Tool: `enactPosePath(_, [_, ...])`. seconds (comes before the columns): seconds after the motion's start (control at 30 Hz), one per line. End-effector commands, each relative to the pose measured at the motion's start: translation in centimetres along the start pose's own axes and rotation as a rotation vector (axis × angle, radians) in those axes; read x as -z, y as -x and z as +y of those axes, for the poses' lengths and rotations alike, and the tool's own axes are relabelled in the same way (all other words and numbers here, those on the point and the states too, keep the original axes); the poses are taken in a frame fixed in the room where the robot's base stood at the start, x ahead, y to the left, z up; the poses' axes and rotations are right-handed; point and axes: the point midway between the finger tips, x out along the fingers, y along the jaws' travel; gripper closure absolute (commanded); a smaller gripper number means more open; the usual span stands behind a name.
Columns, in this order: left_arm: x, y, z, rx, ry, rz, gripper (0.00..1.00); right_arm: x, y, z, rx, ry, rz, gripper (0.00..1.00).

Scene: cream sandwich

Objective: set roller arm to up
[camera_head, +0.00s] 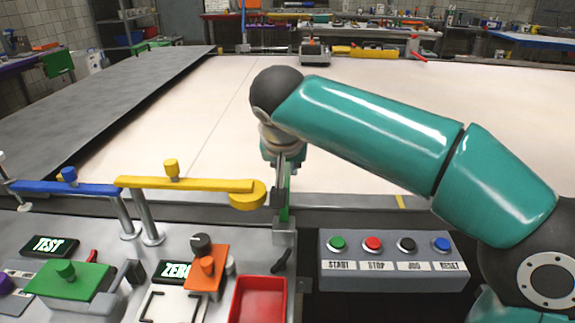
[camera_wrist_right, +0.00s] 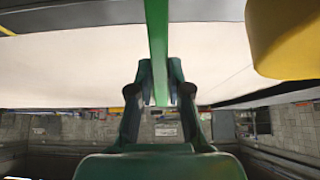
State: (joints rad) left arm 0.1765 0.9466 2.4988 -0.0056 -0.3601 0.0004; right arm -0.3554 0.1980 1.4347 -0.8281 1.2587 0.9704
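A narrow upright green bar (camera_head: 285,212) stands beside a grey post at the near edge of the cream belt. I take it for the roller arm, though no label shows. My right gripper (camera_head: 282,160) reaches down to its top from above; the arm partly hides the hold. In the right wrist view the green bar (camera_wrist_right: 157,40) runs between both fingers (camera_wrist_right: 160,88), which look closed against its sides. My left gripper is not in view.
A yellow arm (camera_head: 200,184) with a round end lies just left of the bar, and a blue arm (camera_head: 60,187) further left. A button box (camera_head: 390,268) stands to the right, a red tray (camera_head: 258,300) below. The belt (camera_head: 170,130) is bare.

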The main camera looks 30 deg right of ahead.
Motion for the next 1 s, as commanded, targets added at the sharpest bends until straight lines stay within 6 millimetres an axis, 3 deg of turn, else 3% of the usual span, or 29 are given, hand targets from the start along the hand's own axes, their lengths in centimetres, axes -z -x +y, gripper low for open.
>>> enactPosePath(0.03, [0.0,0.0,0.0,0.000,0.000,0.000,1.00,-0.2,-0.1,0.0,-0.004,0.003,-0.006,0.74])
enactPosePath(0.13, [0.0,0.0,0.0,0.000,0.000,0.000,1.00,-0.1,-0.1,0.0,-0.002,0.002,-0.004,0.58])
enactPosePath(0.57, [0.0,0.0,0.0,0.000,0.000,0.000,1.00,0.1,0.8,-0.1,0.001,0.000,0.002,0.58])
enactPosePath(1.0, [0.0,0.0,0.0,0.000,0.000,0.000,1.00,0.0,8.7,-0.2,0.004,0.001,0.002,0.58])
